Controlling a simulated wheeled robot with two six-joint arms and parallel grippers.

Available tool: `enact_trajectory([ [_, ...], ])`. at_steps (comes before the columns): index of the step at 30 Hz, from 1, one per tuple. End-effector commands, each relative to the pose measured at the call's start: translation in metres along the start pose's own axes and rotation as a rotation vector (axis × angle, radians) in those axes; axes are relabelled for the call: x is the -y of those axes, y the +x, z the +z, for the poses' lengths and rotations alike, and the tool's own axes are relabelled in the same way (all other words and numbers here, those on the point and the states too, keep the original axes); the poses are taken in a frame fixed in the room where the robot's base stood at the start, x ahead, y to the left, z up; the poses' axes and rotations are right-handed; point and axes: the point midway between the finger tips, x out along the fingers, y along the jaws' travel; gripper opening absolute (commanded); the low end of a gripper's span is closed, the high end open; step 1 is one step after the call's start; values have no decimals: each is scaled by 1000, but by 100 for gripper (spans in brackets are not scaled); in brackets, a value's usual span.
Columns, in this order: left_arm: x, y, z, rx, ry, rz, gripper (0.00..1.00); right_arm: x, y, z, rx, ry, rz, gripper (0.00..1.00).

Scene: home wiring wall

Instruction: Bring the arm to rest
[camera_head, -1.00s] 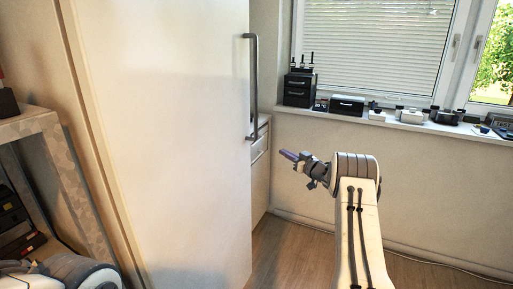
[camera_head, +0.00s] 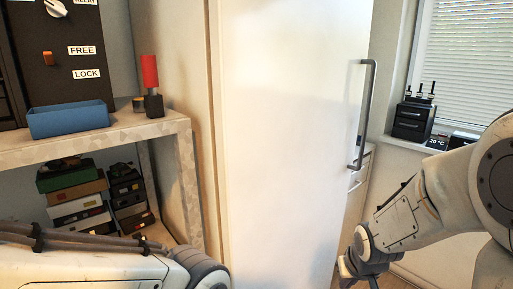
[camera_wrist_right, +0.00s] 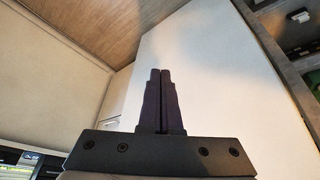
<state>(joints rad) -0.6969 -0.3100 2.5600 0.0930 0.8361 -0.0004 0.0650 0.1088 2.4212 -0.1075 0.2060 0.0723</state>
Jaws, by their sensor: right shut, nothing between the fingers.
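My right arm comes in from the right in the head view, bent with its forearm hanging down.
The white door (camera_head: 285,130) with a grey bar handle (camera_head: 364,115) stands mid-view. At left, a shelf (camera_head: 100,147) holds a blue tray (camera_head: 68,119), a red-topped item (camera_head: 151,85) and a dark panel (camera_head: 65,50). Boxes (camera_head: 75,195) fill its lower level. A window sill is at right.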

Motion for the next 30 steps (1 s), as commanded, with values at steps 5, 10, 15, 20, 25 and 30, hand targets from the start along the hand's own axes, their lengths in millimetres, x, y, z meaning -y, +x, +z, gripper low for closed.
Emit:
enact_trajectory([
  [5,0,-4,0,0,0,0,0,32,-29,85,189,-50,-56,0],
  [10,-3,-40,-2,-1,0,0,0,91,-97,89,231,-259,-135,0],
  [15,-5,-67,-4,0,0,0,0,132,-162,117,290,-465,-206,0],
  [20,-6,-81,-4,0,0,0,0,149,-202,142,336,-603,-246,0],
  [25,-6,-83,-4,0,0,0,0,152,-212,151,351,-645,-256,0],
  [30,-6,-83,-4,0,0,0,0,152,-212,151,351,-645,-256,0],
])
